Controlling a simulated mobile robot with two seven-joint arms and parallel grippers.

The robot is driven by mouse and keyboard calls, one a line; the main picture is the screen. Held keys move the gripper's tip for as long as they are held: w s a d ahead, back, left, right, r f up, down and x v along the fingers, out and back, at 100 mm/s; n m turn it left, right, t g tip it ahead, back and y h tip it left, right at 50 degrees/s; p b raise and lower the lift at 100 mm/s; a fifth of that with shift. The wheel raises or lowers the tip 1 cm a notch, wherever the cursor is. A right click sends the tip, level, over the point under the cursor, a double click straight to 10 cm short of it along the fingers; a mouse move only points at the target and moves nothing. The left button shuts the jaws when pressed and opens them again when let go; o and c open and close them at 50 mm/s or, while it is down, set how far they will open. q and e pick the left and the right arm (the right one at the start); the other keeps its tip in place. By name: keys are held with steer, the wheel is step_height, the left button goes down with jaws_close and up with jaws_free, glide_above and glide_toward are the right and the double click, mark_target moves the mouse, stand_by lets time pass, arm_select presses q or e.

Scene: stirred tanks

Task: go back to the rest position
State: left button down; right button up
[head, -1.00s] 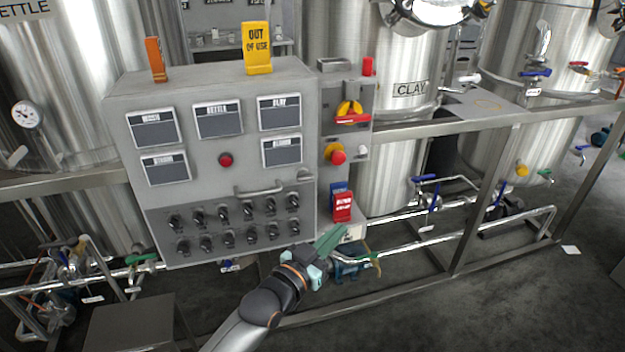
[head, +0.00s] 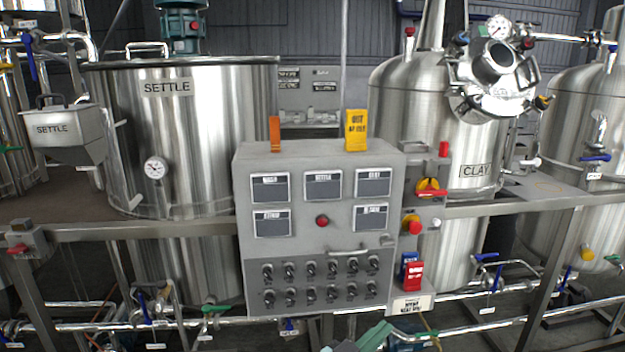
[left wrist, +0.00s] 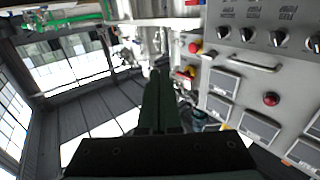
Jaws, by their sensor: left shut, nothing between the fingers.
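My left gripper (head: 378,334) shows at the bottom edge of the head view, below the control panel (head: 322,240). Only its green fingers show there; the rest of the arm is cut off by the frame. In the left wrist view the fingers (left wrist: 160,98) are pressed together with nothing between them. The panel stands to the right of them in that view, apart from the fingers. My right gripper is in neither view.
The SETTLE tank (head: 190,120) stands behind the panel at left, the CLAY tank (head: 425,110) at right. A steel rail (head: 150,228) runs across the front. Red and blue tags (head: 413,275) hang at the panel's lower right, above low pipes (head: 480,308).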

arm_select(q)
steer(key=w+a+f+y, duration=0.15)
steer(key=a+f, duration=0.25)
steer(key=a, duration=0.6)
steer(key=w+a+f+y, duration=0.1)
steer(key=a+f+y, duration=0.25)
steer(key=a, duration=0.75)
steer(key=w+a+f+y, duration=0.2)
steer(key=a+f, duration=0.3)
steer(key=a, duration=0.5)
steer(key=s+a+f+n+g+y, duration=0.1)
steer(key=s+a+f, duration=0.3)
steer(key=s, duration=0.7)
steer(key=s+a+f+g+y, duration=0.25)
steer(key=s+f, duration=0.35)
steer(key=s, duration=0.4)
steer(key=s+a+f+n+g+y, duration=0.1)
steer(key=s+a+f, duration=0.3)
steer(key=s, duration=0.7)
steer(key=d+r+n+t+p, duration=0.1)
steer(key=d+n, duration=0.4)
steer(key=d, duration=0.6)
steer(key=shift+w+d+h, duration=0.2)
steer(key=shift+d+h, duration=0.2)
steer(key=shift+h, duration=0.05)
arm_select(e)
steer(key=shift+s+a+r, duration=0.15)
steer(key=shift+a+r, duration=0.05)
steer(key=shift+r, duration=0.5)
